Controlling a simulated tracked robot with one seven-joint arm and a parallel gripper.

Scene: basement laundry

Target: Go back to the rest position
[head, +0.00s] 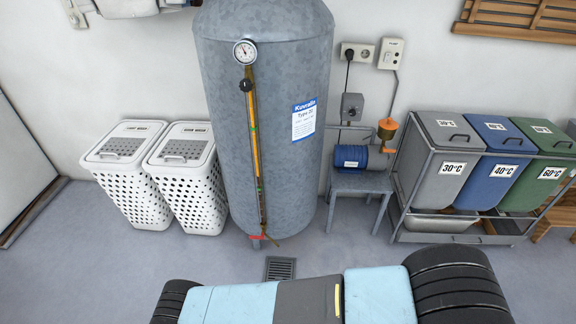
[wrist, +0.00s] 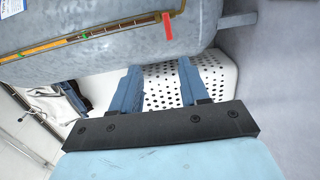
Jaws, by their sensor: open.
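My gripper (wrist: 157,88) shows in the wrist view with its two blue-grey fingers apart and nothing between them. Beyond the fingers is a white perforated laundry basket (wrist: 215,78), and the grey tank (wrist: 120,62) fills the top of that view. I cannot tell the distance from the fingers to either. In the head view, the gripper does not show; blue and dark grey parts of my own body lie at the bottom.
In the head view, a tall grey tank (head: 285,170) with gauge (head: 245,52) stands ahead. Two white baskets (head: 128,190) are to its left. A blue pump (head: 352,157) and sorting bins (head: 445,175) are to its right. A floor drain (head: 281,268) lies before the tank. Floor at left is clear.

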